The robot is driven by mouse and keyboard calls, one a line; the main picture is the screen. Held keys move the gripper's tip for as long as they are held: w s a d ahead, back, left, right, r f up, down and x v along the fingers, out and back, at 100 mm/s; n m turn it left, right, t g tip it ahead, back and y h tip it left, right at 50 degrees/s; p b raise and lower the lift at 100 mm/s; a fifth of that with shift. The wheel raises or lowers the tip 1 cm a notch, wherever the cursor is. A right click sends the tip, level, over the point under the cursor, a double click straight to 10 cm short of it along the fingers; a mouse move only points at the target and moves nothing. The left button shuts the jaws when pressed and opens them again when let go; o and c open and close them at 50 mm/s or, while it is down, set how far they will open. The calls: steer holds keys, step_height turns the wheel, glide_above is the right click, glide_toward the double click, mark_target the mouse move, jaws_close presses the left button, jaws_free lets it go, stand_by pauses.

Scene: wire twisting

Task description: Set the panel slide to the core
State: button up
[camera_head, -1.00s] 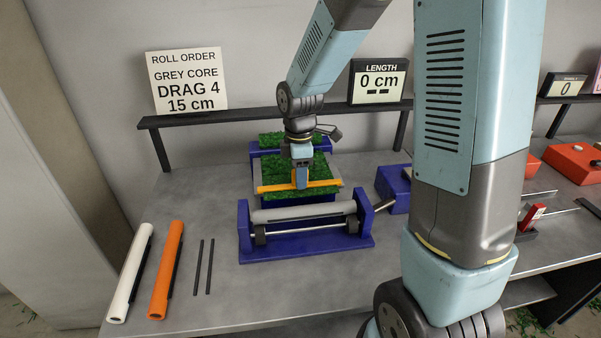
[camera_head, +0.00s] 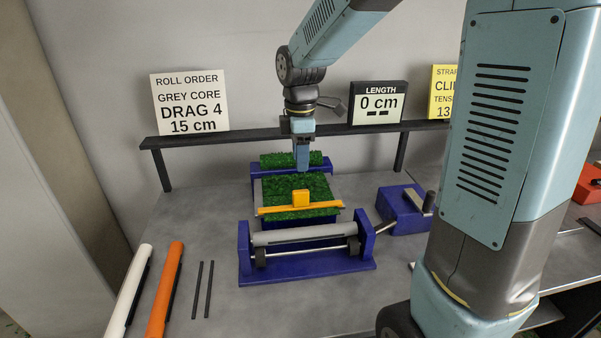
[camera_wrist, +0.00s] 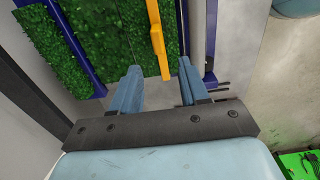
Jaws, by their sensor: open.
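My gripper (camera_head: 302,168) is open and empty, pointing down above the green turf panel (camera_head: 284,191), behind the orange bar (camera_head: 325,210) with its raised block. In the wrist view the two blue fingers (camera_wrist: 160,68) stand apart, with the orange bar (camera_wrist: 158,38) beyond them and touching neither. The grey core (camera_head: 280,238) lies across the blue roller stand in front of the turf. The sign (camera_head: 190,104) reads grey core, drag 4, 15 cm. I cannot make out a panel slide for sure; my arm hides part of the right side.
A white roll (camera_head: 127,290), an orange roll (camera_head: 165,290) and two dark strips (camera_head: 203,288) lie at the left. A blue crank box (camera_head: 400,212) stands to the right. A length display (camera_head: 379,103) reads 0 cm on the shelf (camera_head: 230,138).

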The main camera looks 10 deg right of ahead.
steer(key=shift+r, duration=0.95)
steer(key=s+d+r+m+t, duration=0.2)
steer(key=s+d+r+m, duration=0.2)
steer(key=s+m, duration=0.4)
steer(key=s+d+r+m+t, duration=0.3)
steer(key=s+d+r+m, duration=0.1)
steer(key=s+d+m, duration=0.3)
steer(key=s+m, duration=0.2)
steer(key=s, duration=0.2)
steer(key=shift+s+r+m+t, duration=0.15)
steer(key=shift+s+m+t, duration=0.15)
steer(key=shift+s+d, duration=0.1)
stand_by(1.1)
